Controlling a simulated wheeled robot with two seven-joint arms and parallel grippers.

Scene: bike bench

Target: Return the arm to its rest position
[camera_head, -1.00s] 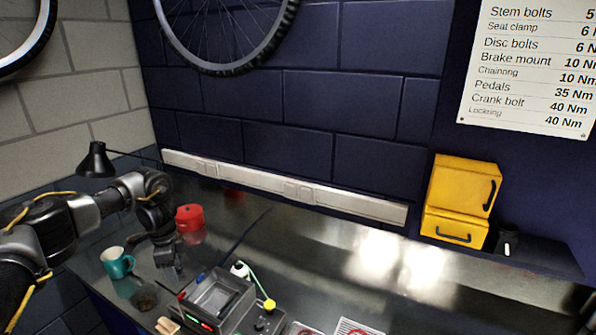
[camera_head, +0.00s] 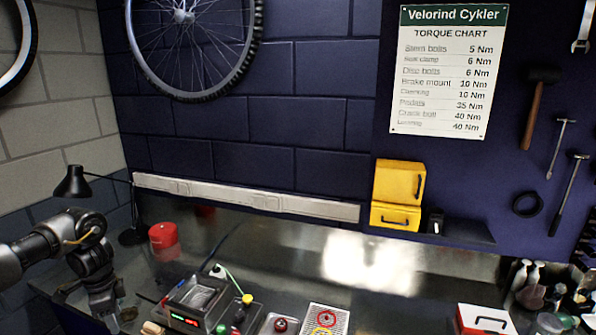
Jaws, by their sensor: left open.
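My left arm (camera_head: 35,250) comes in from the left edge, bent downward at the wrist. My left gripper (camera_head: 105,312) points down over the left end of the bench, open, with nothing seen between its fingers. It is left of and nearer than the red pot (camera_head: 163,240), and apart from it. The very tips are hard to make out against the dark bench. My right arm and gripper are not in view.
A grey device with a lit display (camera_head: 188,303) stands right of the gripper. A black lamp (camera_head: 73,184) stands behind the arm. Yellow bins (camera_head: 398,195) are at the wall. Bottles (camera_head: 530,285) and a red-and-white box (camera_head: 485,320) are at right. The bench's back middle is clear.

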